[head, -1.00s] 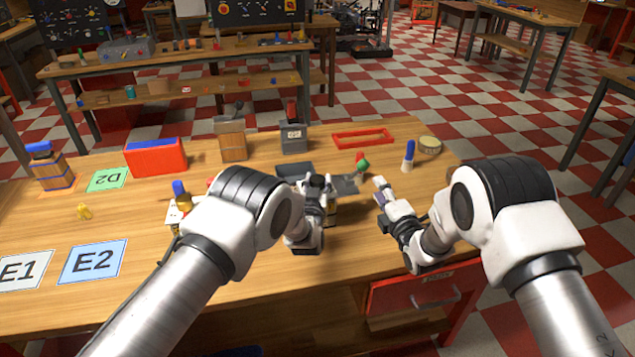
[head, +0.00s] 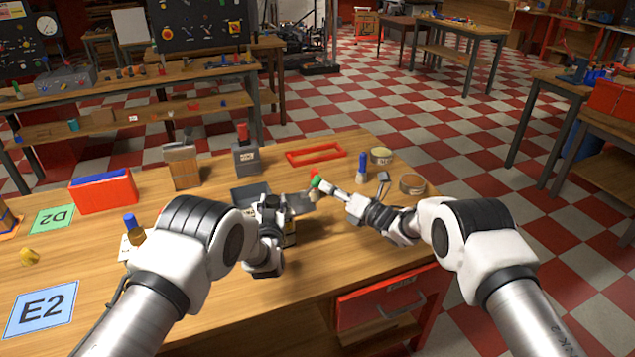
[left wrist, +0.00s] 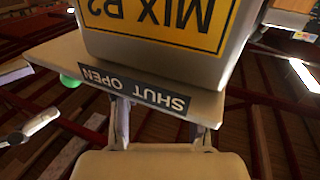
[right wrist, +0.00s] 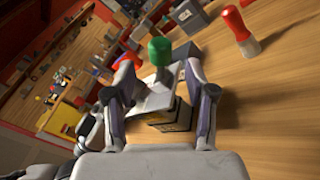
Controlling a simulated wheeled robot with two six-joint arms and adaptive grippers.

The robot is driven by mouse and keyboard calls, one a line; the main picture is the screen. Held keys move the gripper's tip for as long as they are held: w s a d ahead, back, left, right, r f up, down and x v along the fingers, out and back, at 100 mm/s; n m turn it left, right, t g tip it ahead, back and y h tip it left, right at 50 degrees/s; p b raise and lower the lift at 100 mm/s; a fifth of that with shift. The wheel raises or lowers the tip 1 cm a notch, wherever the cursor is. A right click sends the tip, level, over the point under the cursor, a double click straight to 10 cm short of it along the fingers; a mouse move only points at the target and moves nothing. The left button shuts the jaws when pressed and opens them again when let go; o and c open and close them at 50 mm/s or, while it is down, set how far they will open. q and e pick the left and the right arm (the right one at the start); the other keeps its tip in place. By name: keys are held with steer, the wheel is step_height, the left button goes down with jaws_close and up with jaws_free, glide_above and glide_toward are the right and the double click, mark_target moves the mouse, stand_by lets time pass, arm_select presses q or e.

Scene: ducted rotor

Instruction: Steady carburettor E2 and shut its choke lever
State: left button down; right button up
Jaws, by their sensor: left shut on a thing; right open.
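The carburettor (head: 289,236) stands on the bench, with a grey top plate and a yellow label. Its label, reading MIX (left wrist: 160,20), and a SHUT OPEN strip (left wrist: 135,90) fill the left wrist view upside down. My left gripper (head: 270,203) is shut on the carburettor, partly hiding it. A green knob (head: 316,183), which looks like the choke lever's, is at its right side; it also shows in the right wrist view (right wrist: 160,50). Contact cannot be told.
A blue-topped peg (head: 361,170) and two round tins (head: 412,185) stand to the right. A red frame (head: 316,154) lies behind. The blue E2 mat (head: 40,312) lies clear at the left.

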mark_target(318, 181)
steer(key=shift+x, duration=2.9)
steer(key=shift+f, duration=0.1)
jaws_close()
